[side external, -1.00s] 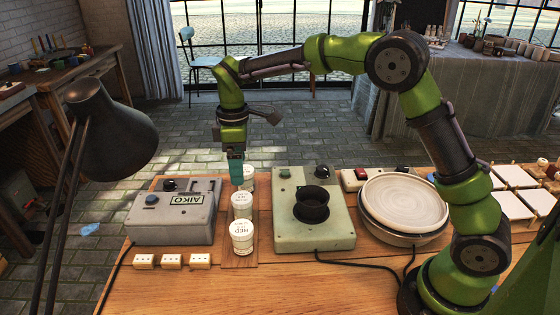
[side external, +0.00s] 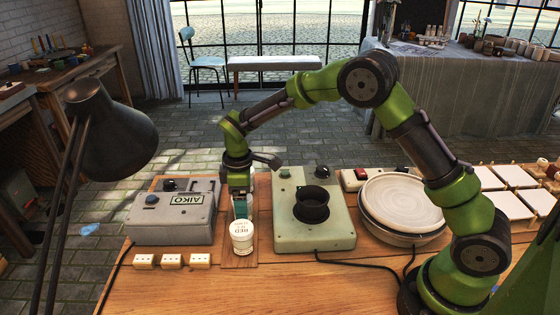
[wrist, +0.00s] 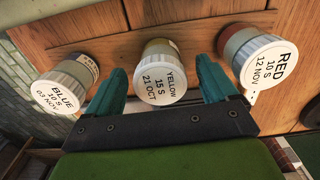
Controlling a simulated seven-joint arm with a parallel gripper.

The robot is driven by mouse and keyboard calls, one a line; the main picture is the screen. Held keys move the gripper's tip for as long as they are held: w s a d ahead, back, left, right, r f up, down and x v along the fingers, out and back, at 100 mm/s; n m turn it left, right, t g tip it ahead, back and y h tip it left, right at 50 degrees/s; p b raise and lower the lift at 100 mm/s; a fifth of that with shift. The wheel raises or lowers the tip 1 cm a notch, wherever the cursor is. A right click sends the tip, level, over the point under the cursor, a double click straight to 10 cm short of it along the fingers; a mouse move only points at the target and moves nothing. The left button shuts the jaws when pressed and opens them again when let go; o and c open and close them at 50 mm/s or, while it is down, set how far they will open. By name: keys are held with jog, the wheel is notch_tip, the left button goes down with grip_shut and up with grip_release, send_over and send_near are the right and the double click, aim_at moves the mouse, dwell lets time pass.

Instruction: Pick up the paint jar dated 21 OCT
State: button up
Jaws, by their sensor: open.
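Three paint jars with white lids stand in a row. In the wrist view the middle jar, labelled YELLOW 15 S 21 OCT (wrist: 161,80), sits between the two teal fingers of my gripper (wrist: 163,85). The fingers are spread apart, with a gap on each side of the jar. The blue jar, 03 NOV (wrist: 65,86), is to the left and the red jar, 12 NOV (wrist: 263,61), to the right. In the side view my gripper (side external: 241,212) points down behind the red jar (side external: 242,238), and the yellow and blue jars are hidden.
A grey AIKO box (side external: 172,218) stands close left of the jars. A pale green machine with a black cup (side external: 312,205) stands close right. Several small white blocks (side external: 172,261) lie at front left. A plate (side external: 405,202) sits farther right.

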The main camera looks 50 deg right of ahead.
jog(key=c, duration=1.1)
jog(key=shift+c, duration=0.4)
jog(key=shift+r, duration=0.1)
